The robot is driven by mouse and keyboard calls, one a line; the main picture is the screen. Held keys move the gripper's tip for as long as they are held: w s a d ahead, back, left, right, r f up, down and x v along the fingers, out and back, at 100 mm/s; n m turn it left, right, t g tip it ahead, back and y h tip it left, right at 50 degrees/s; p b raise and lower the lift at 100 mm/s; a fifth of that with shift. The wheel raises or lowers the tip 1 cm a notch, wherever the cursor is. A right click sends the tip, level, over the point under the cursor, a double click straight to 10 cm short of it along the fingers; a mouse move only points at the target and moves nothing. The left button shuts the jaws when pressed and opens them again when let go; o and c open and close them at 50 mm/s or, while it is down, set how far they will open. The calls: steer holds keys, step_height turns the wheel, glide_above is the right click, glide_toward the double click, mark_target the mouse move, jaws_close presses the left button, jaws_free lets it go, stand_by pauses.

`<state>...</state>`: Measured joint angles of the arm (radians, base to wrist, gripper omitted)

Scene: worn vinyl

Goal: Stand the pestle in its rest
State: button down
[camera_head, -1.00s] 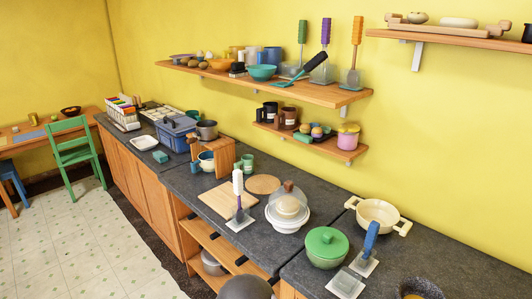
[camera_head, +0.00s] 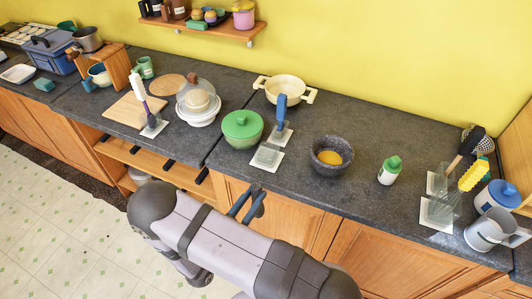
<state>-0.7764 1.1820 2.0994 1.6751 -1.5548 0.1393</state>
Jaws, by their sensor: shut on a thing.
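My gripper (camera_head: 246,203) shows just above my arm in the head view, in front of the cabinet doors and below the counter edge. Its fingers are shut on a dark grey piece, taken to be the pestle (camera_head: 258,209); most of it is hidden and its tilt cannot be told. An empty clear holder on a white square base, the rest (camera_head: 267,157), stands on the counter near the front edge, above and to the right of the gripper in the picture. The dark stone mortar (camera_head: 331,163) with something yellow inside is to its right.
Close to the rest stand a green lidded pot (camera_head: 242,129), a blue-handled tool (camera_head: 281,110) in another holder, and a cream pan (camera_head: 285,91). A green-capped bottle (camera_head: 388,172) stands right of the mortar. Counter between bottle and right-hand holders (camera_head: 436,212) is fairly clear.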

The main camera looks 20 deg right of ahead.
stand_by(0.5)
steer(key=w+d+r+m+g+h+p, duration=0.2)
steer(key=d+r+g+p, duration=0.1)
steer(key=d+r, duration=0.3)
steer(key=w+d+r+m+g+h+p, duration=0.1)
steer(key=w+d+r+m+g+p, duration=0.1)
steer(key=d+r, duration=0.45)
steer(key=w+a+r+n+t+y, duration=0.1)
steer(key=w+r+n+t, duration=0.1)
steer(key=w, duration=0.4)
steer(key=w+a+r+n+t+y, duration=0.1)
steer(key=w+r+n+t+y, duration=0.1)
steer(key=w, duration=0.4)
steer(key=shift+w+a+t+p, duration=0.3)
steer(key=shift+w+t+p, duration=0.1)
steer(key=shift+t, duration=0.3)
steer(key=shift+f+b, duration=0.1)
steer(key=shift+b, duration=0.2)
